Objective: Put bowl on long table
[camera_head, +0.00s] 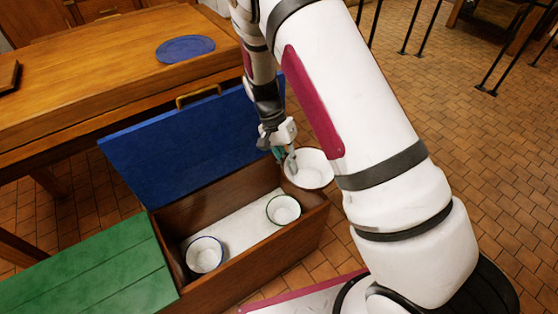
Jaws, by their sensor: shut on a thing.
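My gripper (284,156) is shut on the rim of a white bowl with a dark brown edge (312,170). The bowl is at the right end of an open wooden chest (265,262) and appears to be at or above its rim; the exact height is hard to tell. My arm hides part of the bowl's right side. The long wooden table (110,62) stands at the upper left, behind the chest. Its top is mostly bare.
In the chest are a blue-rimmed bowl (204,254) and a green-rimmed bowl (283,210). The chest's blue lid (190,135) stands open towards the table. A green lid (95,270) lies at left. A blue plate (185,48) is on the table.

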